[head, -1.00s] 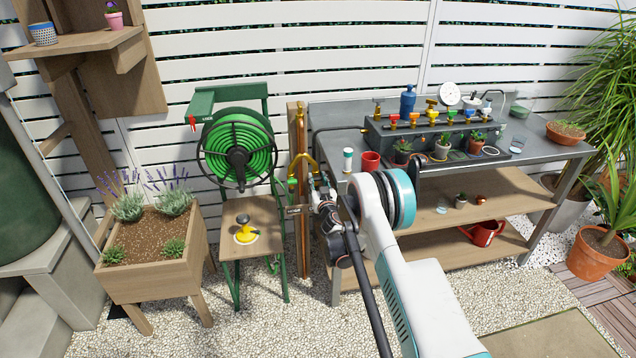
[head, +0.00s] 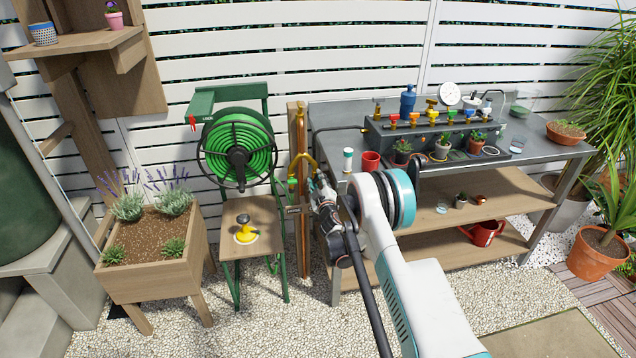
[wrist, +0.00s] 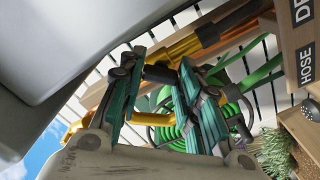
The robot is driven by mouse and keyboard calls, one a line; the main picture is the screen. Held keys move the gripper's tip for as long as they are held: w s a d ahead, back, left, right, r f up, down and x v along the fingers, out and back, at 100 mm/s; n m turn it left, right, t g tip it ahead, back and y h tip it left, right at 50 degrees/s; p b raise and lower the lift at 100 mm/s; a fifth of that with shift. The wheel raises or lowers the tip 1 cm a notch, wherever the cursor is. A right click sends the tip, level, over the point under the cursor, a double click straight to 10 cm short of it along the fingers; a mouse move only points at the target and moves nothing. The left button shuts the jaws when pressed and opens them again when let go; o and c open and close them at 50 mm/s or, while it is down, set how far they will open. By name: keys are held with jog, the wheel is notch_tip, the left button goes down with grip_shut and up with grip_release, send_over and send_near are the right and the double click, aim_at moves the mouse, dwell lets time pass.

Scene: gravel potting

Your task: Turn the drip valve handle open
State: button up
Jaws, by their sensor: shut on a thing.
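A brass Y-shaped fitting (head: 303,163) stands on the copper pipe by the wooden post, with a green part on its left branch. My gripper (head: 311,186) is at its right branch, where the drip valve is largely hidden behind the fingers. In the wrist view my gripper (wrist: 162,68) has its teal-and-dark fingers close on either side of a small dark piece (wrist: 160,74), which appears to be the drip valve handle. The brass pipe (wrist: 182,48) runs just beyond the fingertips. The handle's exact angle cannot be told.
A wooden post with a "HOSE" label (wrist: 306,62) is close to the pipe. A green hose reel (head: 238,150) hangs to the left. The metal bench (head: 335,150), with a red cup (head: 371,161) on it, is close on the right.

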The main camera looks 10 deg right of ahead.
jog(key=n, duration=0.4)
jog(key=shift+n, duration=0.3)
jog(key=n, duration=0.4)
jog(key=shift+f, duration=0.1)
jog(key=shift+n, duration=0.3)
jog(key=o, duration=1)
jog(key=shift+a, duration=0.1)
jog(key=shift+o, duration=0.2)
jog(key=shift+s, duration=0.1)
jog(key=s, duration=0.7)
jog(key=shift+s, duration=0.2)
